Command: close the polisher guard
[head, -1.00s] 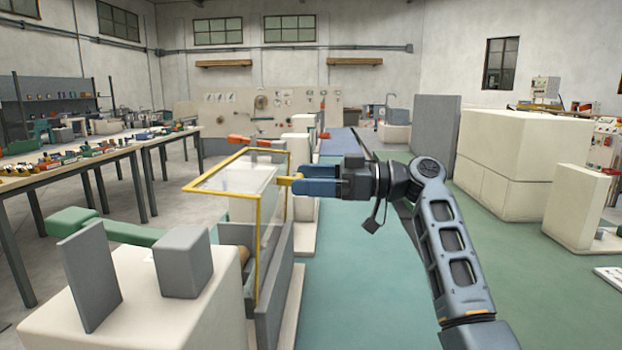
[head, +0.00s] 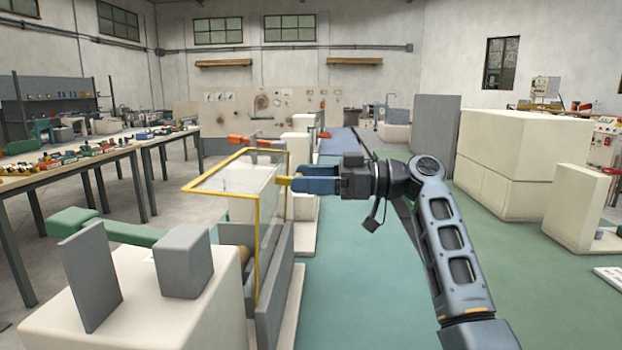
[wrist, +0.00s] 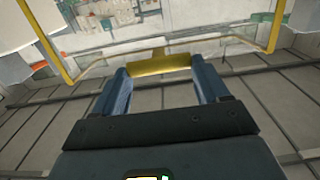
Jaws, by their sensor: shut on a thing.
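The polisher guard (head: 258,232) is a clear panel in a yellow frame, with a flat top part and an upright front part. It stands over the cream and grey machine in the left middle of the head view. My gripper (head: 290,183) reaches it from the right and is shut on the yellow handle (wrist: 160,63) at the frame's right side. In the wrist view the handle lies between my two blue fingers, and the yellow frame (wrist: 48,42) spreads out beyond them. Part of the handle is hidden by the fingers.
A cream machine body (head: 130,300) with grey blocks stands at the front left. Workbenches (head: 70,168) with small parts stand at the left. Large cream cabinets (head: 520,165) stand at the right. The green floor (head: 370,290) is clear right of the machine.

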